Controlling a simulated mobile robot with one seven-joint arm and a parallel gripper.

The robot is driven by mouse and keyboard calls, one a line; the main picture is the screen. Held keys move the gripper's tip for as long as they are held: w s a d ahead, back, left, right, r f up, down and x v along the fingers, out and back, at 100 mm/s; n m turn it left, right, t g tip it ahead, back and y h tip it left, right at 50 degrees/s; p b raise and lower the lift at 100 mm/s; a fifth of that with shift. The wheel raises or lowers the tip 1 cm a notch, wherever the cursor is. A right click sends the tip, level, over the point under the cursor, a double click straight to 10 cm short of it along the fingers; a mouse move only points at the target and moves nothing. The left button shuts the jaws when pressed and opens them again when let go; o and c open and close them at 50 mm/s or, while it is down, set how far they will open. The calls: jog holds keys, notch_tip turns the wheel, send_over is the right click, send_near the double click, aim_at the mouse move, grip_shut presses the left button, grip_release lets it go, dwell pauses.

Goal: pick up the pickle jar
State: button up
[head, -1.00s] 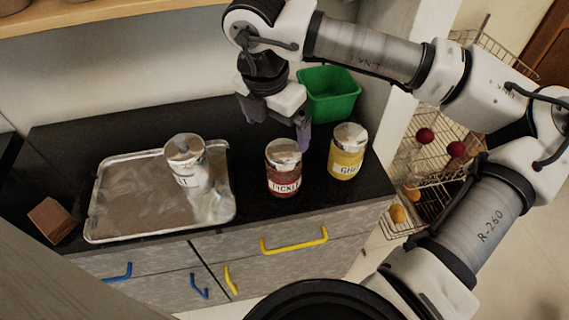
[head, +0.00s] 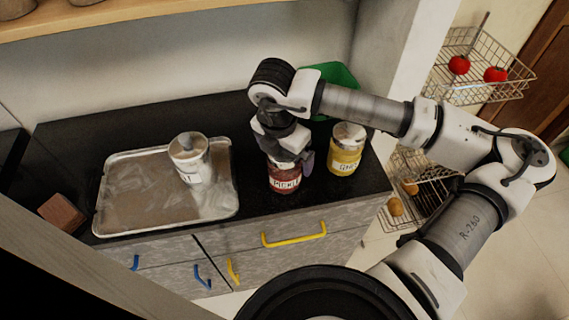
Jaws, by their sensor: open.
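The pickle jar (head: 285,183) stands upright on the black counter, dark red with a white label. Its lid and upper part are hidden behind my gripper (head: 288,163). My gripper is open and points down at the top of the jar. One dark finger shows on the right, beside the jar's upper right side. I cannot tell whether the fingers touch the jar.
A yellow jar (head: 345,155) with a silver lid stands close on the right. A white jar (head: 190,160) stands on a silver tray (head: 120,210) to the left. A green bin (head: 335,74) is behind my arm. A brown block (head: 62,212) lies at the far left.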

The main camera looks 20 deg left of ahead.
jog(key=shift+c, duration=0.5)
jog(key=c, duration=1.9)
jog(key=shift+r, duration=0.2)
